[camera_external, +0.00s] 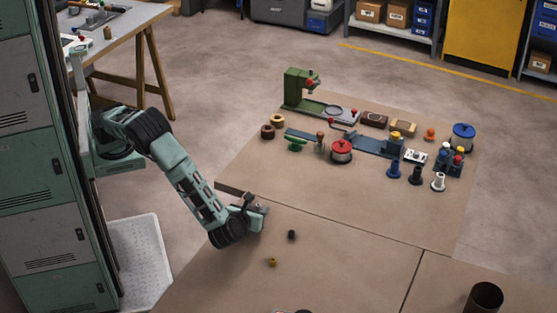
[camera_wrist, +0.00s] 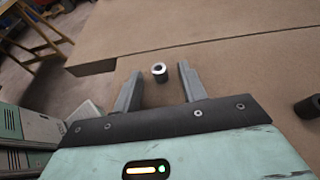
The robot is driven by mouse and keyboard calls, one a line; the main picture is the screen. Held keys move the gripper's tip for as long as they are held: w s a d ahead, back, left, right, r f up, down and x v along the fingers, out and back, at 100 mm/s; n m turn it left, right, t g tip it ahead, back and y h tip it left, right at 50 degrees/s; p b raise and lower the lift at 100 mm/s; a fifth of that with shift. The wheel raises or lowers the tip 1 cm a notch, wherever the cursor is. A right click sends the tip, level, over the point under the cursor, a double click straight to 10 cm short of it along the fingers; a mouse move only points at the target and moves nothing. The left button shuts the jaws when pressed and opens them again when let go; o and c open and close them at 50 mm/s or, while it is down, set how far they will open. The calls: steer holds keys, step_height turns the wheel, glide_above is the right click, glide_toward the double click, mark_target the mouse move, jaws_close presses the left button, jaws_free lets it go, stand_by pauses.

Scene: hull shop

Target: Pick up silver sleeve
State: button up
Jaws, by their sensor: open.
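The silver sleeve (camera_wrist: 159,73) is a short small tube with a bright rim and a dark bore. In the wrist view it stands on the brown bench top, framed between the fingertips. My gripper (camera_wrist: 160,77) is open, one finger on each side of the sleeve, with a visible gap on both sides. I cannot tell how far the fingertips are above the bench. In the external view my gripper (camera_external: 257,207) is low over the bench near its left edge; the sleeve is too small to make out clearly there.
A black sleeve (camera_external: 291,235) stands right of my gripper, also in the wrist view (camera_wrist: 308,107). A small brass piece (camera_external: 272,262) lies nearer the camera. A green press (camera_external: 300,90), a red-topped pot (camera_external: 341,151) and several tools stand farther back.

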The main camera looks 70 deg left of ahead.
steer(key=shift+c, duration=0.3)
jaws_close()
